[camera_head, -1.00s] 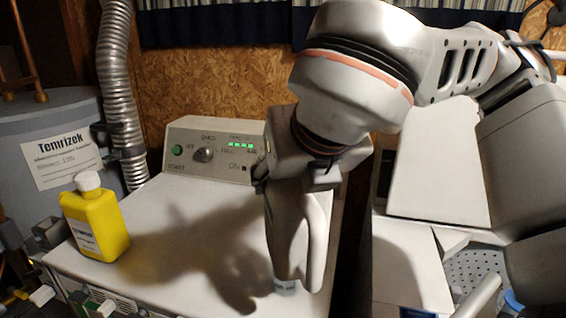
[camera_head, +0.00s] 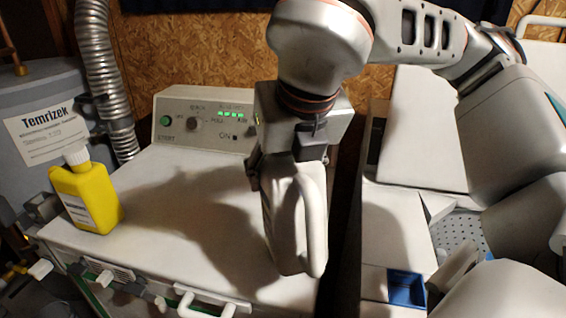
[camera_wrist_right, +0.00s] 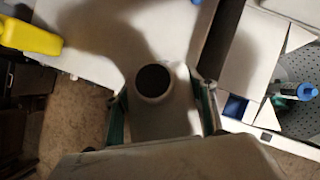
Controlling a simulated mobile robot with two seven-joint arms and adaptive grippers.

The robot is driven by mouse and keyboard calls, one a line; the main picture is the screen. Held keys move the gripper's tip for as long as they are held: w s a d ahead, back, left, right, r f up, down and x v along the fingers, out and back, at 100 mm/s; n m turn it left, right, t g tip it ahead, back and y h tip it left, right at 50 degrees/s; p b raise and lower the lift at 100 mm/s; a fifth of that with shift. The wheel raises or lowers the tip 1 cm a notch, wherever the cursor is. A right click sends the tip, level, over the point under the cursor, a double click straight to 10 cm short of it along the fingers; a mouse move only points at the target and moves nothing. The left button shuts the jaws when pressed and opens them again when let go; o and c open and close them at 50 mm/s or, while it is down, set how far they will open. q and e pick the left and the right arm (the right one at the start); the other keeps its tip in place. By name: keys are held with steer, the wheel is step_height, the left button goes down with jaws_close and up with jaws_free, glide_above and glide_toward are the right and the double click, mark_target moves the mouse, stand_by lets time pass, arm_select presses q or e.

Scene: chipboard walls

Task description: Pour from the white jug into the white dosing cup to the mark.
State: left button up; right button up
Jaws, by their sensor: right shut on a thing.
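The white jug (camera_head: 283,222) is in my right gripper (camera_head: 287,158), which is shut on its upper part. The jug hangs over the front right of the white machine top, its handle on the right side. It looks near upright; the exact tilt is hard to tell. In the right wrist view the jug (camera_wrist_right: 160,118) shows its dark round mouth, between the fingers of the right gripper (camera_wrist_right: 163,108). The white dosing cup is not visible now; the jug probably hides it in the head view. My left gripper is not in view.
A yellow bottle with a white cap (camera_head: 88,195) stands at the left of the machine top (camera_head: 160,215). A control panel (camera_head: 205,122) stands at the back. A blue tray (camera_head: 405,288) lies right of the machine. The middle of the top is clear but shadowed.

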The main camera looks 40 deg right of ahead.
steer(key=shift+s+a+f+g+y+b, duration=0.15)
steer(key=shift+f+g+b, duration=0.3)
steer(key=shift+f, duration=0.5)
steer(key=shift+s+f+g+y+b, duration=0.15)
steer(key=shift+s+f+g+b, duration=0.1)
steer(key=shift+f+g, duration=0.5)
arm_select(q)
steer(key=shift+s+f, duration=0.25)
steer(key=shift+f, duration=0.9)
arm_select(e)
steer(key=shift+f, duration=0.15)
steer(key=shift+s+a+f+g+y, duration=0.1)
steer(key=shift+s+f+g+y, duration=0.15)
steer(key=shift+f+g, duration=0.35)
steer(key=shift+s+a+f+g+y, duration=0.1)
steer(key=shift+s+f+g+y, duration=0.15)
steer(key=shift+f+g, duration=0.3)
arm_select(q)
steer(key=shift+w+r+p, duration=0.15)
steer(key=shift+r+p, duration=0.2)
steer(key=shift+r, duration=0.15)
arm_select(e)
steer(key=shift+f+g+y, duration=0.5)
steer(key=shift+f+g, duration=0.4)
steer(key=shift+g, duration=0.45)
